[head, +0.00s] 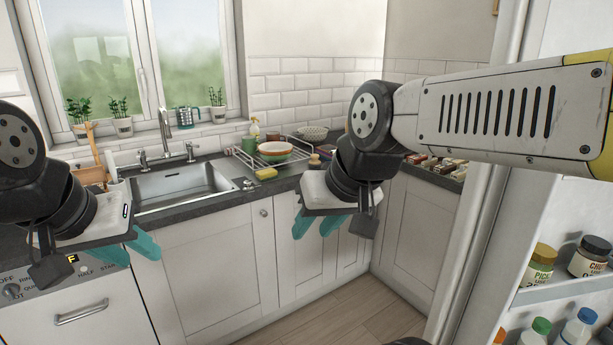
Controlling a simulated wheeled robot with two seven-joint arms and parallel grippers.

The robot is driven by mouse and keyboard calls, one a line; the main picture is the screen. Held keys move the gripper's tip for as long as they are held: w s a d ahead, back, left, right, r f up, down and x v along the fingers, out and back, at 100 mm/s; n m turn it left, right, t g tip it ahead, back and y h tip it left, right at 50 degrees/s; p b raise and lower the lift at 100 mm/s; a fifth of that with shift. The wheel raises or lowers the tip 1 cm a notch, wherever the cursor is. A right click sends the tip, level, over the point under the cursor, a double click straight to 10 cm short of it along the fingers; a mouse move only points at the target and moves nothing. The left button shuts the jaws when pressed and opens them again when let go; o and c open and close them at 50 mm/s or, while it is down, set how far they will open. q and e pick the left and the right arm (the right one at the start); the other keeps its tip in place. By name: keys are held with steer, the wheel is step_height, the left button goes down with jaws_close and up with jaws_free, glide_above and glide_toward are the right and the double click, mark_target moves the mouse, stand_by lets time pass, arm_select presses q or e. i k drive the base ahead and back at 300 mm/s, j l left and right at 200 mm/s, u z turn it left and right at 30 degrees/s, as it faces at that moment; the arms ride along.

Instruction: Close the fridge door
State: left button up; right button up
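The fridge door (492,215) stands open at the right edge of the head view. Its inner side faces me, with white shelves holding jars and bottles. Its far parts run out of the picture, and my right arm crosses in front of its upper part. My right gripper (312,234) has teal fingers held apart and empty. It hangs in front of the lower cabinets, left of the door and clear of it. My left gripper (136,256) is at the far left, over the dishwasher front, also with its teal fingers apart and empty.
A jar with a yellow lid (540,265) and a dark-lidded jar (590,256) stand on a door shelf, bottles (578,328) below. Behind are the sink (185,185), a dish rack (275,155) and white cabinets (215,275). Wooden floor (360,318) is free between cabinets and door.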

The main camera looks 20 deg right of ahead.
mark_target(503, 213)
steer(key=i+z, duration=0.2)
steer(key=z, duration=0.25)
steer(key=i+j+z, duration=0.15)
steer(key=z, duration=0.3)
steer(key=i+j+z, duration=0.15)
steer(key=z, duration=0.35)
steer(key=i+j+z, duration=0.2)
steer(key=z, duration=0.25)
steer(key=j+z, duration=0.3)
steer(key=z, duration=0.15)
steer(key=i+j+z, duration=0.2)
steer(key=j+z, duration=0.2)
steer(key=i+j+z, duration=0.15)
steer(key=j+z, duration=1)
steer(key=j, duration=0.55)
steer(key=l, duration=0.3)
steer(key=i+z, duration=0.05)
